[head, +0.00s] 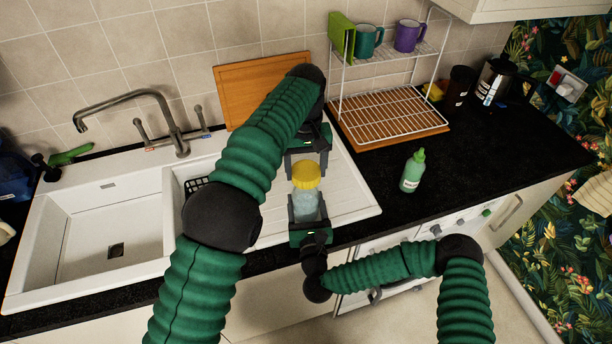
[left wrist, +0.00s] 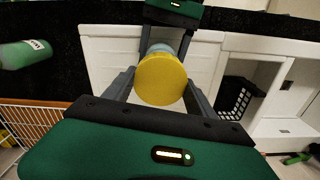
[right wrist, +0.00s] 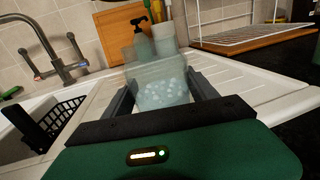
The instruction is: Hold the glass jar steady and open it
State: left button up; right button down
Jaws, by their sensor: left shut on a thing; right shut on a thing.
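The glass jar (head: 305,207) is see-through with pale contents, and a yellow lid (head: 306,175) sits on its top. My right gripper (head: 307,212) is shut on the jar's body from the front. In the right wrist view the jar (right wrist: 162,88) stands between the two fingers. My left gripper (head: 306,167) reaches over from behind and is shut on the lid. In the left wrist view the yellow lid (left wrist: 160,79) lies between its fingers, with most of the jar hidden behind it. The jar's base is hidden by my right gripper in the head view.
A white sink (head: 110,225) with a tap (head: 165,125) is at the left. A green bottle (head: 412,172) stands on the black worktop at the right. A wire rack (head: 392,110) with mugs is behind. A wooden board (head: 240,90) leans on the wall.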

jog(key=shift+c, duration=0.9)
grip_release()
jog(key=shift+f, duration=0.1)
